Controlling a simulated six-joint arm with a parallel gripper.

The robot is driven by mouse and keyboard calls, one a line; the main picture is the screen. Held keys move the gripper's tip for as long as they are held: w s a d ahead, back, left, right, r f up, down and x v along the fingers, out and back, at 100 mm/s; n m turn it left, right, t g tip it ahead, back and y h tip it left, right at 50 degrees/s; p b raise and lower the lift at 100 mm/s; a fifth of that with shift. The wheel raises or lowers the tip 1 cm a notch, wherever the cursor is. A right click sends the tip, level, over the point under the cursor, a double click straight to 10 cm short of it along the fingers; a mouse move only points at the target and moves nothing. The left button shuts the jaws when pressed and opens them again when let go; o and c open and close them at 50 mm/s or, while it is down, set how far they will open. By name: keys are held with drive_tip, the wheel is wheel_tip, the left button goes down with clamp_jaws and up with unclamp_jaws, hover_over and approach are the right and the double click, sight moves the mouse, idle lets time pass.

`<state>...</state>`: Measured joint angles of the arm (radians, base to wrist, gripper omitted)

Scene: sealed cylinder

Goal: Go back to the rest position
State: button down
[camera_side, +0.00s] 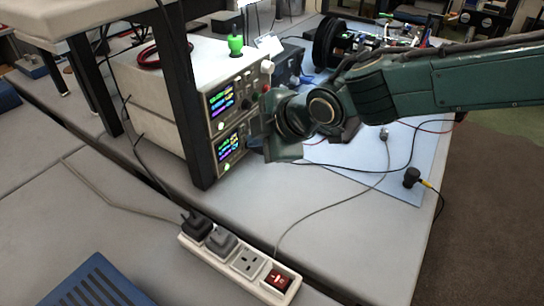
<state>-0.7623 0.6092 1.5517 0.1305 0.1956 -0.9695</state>
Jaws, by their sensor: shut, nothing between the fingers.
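My arm reaches in from the right edge, dark green, with its wrist joint over the bench. My gripper (276,146) is at the arm's left end, just right of the front panels of two stacked instruments (232,112). It is shut and holds nothing. Its fingertips are small and partly hidden by the wrist, and I cannot tell whether it touches the instruments. A small green cylinder-shaped object (235,45) stands upright on top of the upper instrument, above and left of my gripper.
A black post (187,110) stands left of the instrument fronts. A power strip (240,262) with plugs lies along the bench front. Cables cross the light blue mat (405,165) below my arm. A black wheel-like ring (326,42) stands behind. The bench's front right (340,235) is mostly clear.

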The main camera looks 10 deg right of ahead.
drive_tip(key=s+d+r+m+h, duration=0.1)
drive_tip(key=s+d+r+m, duration=0.25)
drive_tip(key=d, duration=0.55)
drive_tip(key=s+d+r+m+h, duration=0.1)
drive_tip(key=s+d+r+m, duration=0.1)
drive_tip(key=d+r, duration=0.45)
drive_tip(key=s+d+r+m+h, duration=0.1)
drive_tip(key=s+d+r+m, duration=0.15)
drive_tip(key=d, duration=0.85)
drive_tip(key=s+d+f+m+g+h, duration=0.1)
drive_tip(key=s+d+m, duration=0.4)
drive_tip(key=s+d, duration=0.3)
drive_tip(key=s+d+f+m+g+h, duration=0.1)
drive_tip(key=s+d+m, duration=0.5)
drive_tip(key=s, duration=0.9)
drive_tip(key=shift+s+d+f, duration=0.3)
drive_tip(key=shift+d+f, duration=0.45)
drive_tip(key=shift+d, duration=0.25)
